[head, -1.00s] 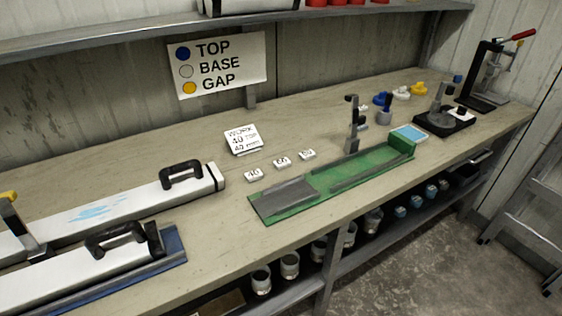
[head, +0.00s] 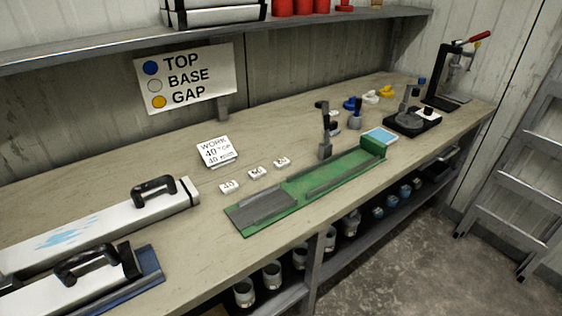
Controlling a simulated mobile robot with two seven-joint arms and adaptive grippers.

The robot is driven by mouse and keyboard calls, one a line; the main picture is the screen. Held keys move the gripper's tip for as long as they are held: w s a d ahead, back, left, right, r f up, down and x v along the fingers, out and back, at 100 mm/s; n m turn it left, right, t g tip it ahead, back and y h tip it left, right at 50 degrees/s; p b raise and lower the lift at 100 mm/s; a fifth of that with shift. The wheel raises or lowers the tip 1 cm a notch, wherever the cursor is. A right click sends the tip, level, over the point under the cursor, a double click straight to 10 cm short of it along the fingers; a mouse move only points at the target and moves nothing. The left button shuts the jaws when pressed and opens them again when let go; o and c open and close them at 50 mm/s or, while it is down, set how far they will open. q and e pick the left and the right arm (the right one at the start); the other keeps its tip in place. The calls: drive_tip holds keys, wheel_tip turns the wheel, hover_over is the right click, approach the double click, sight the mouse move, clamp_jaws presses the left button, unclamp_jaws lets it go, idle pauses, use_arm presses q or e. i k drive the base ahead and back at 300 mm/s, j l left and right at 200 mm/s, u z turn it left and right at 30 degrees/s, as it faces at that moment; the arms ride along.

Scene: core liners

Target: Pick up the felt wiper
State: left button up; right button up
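I cannot tell for sure which thing is the felt wiper. A dark upright tool (head: 325,140) stands at the back edge of a green tray (head: 290,220) on the bench. Behind it stands a small grey tool with a blue handle (head: 355,115). Neither of my grippers shows in the head view.
Two long white cases (head: 110,229) with black handles lie at the bench's left. Small numbered blocks (head: 258,173) and a work card (head: 217,151) sit behind the tray. A black press (head: 440,88) stands at the right end. A ladder (head: 510,170) leans at right.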

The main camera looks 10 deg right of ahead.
sight(334, 131)
drive_tip(key=u, duration=0.85)
drive_tip(key=z, duration=1.4)
drive_tip(key=i+l, duration=0.15)
drive_tip(key=l, duration=0.25)
drive_tip(key=i+l+u, duration=0.1)
drive_tip(key=l, duration=0.3)
drive_tip(key=i+l, duration=0.2)
drive_tip(key=l, duration=0.25)
drive_tip(key=i+l+u, duration=0.1)
drive_tip(key=l, duration=0.3)
drive_tip(key=i+l, duration=0.2)
drive_tip(key=l, duration=0.25)
drive_tip(key=i+l+u, duration=0.1)
drive_tip(key=l, duration=0.3)
